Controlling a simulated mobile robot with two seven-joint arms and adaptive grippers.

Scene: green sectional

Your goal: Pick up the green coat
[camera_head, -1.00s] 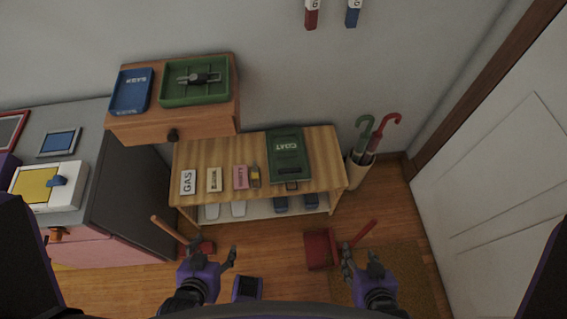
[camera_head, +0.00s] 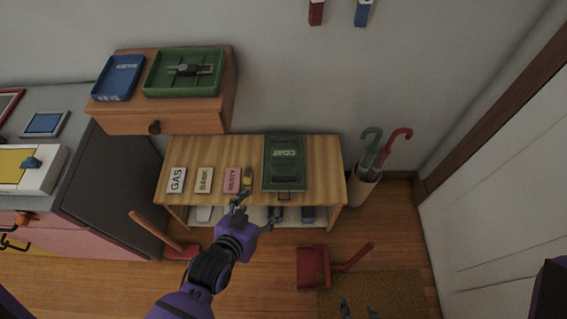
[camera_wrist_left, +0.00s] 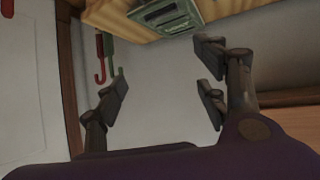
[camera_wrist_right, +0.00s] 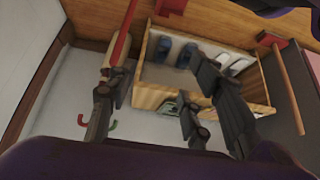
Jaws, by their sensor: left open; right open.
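The green coat is a flat green case (camera_head: 284,165) marked COAT, lying on the right part of the wooden bench top (camera_head: 325,170). A dark handle is at its front edge. Part of it also shows at the top of the left wrist view (camera_wrist_left: 172,14). My left gripper (camera_head: 257,210) is open and empty at the bench's front edge, just in front and to the left of the case, apart from it. My right gripper (camera_wrist_right: 158,82) is open and empty; in the head view only its fingertips (camera_head: 358,309) show at the bottom, over the mat.
GAS (camera_head: 176,180), BANK (camera_head: 204,181) and PARTY (camera_head: 231,181) cards lie left of the case. Shoes (camera_wrist_right: 187,54) sit under the bench. An umbrella stand (camera_head: 363,187) is at right. A red dustpan (camera_head: 313,268) lies on the floor. A drawer unit (camera_head: 165,118) overhangs at left.

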